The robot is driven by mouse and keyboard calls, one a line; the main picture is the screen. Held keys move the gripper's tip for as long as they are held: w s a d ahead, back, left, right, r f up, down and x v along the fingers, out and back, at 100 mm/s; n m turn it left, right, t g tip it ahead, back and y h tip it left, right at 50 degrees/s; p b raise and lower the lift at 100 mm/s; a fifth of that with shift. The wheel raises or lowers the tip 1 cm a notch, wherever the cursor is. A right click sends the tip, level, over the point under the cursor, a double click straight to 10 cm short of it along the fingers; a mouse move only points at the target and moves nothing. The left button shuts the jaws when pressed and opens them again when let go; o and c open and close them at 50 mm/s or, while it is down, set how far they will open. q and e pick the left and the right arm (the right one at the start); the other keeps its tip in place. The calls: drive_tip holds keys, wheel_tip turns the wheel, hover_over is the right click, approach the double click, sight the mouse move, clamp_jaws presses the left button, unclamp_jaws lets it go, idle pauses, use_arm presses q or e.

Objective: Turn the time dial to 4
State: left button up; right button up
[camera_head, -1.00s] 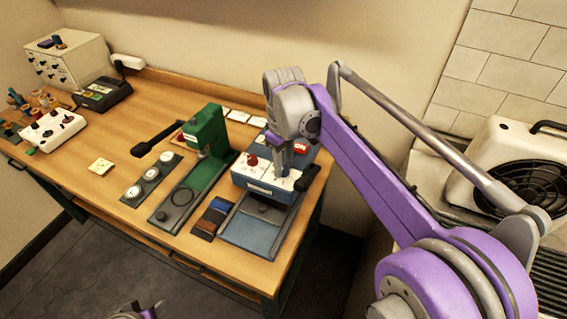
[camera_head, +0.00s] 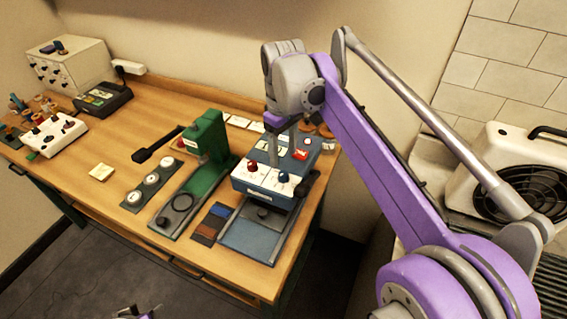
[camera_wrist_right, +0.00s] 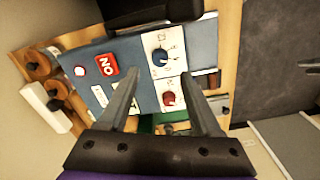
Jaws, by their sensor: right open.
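A blue machine (camera_head: 262,185) with a white control panel stands at the right part of the table. Its panel carries a red dial (camera_head: 252,167) and a blue dial (camera_head: 283,176). In the right wrist view the blue dial (camera_wrist_right: 160,57) is above the red dial (camera_wrist_right: 169,98). The panel lettering is too small to tell which one sets time. My right gripper (camera_wrist_right: 160,82) is open and empty, its fingers apart over the panel; contact cannot be told. In the head view it hangs above the machine. A small part of my left arm shows at the bottom edge; its jaws are unclear.
A red ON switch (camera_wrist_right: 107,65) is on the machine. A green press (camera_head: 207,140) with a black handle stands to its left. Round white discs (camera_head: 152,179) and colour swatches (camera_head: 210,225) lie nearby. The table's middle left is mostly clear.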

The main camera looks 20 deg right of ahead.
use_arm(q)
drive_tip(key=shift+w+r, duration=0.15)
drive_tip(key=shift+r, duration=0.1)
use_arm(e)
wheel_tip(320, 180, up, 4)
drive_tip(key=shift+r, duration=0.1)
idle(0.4)
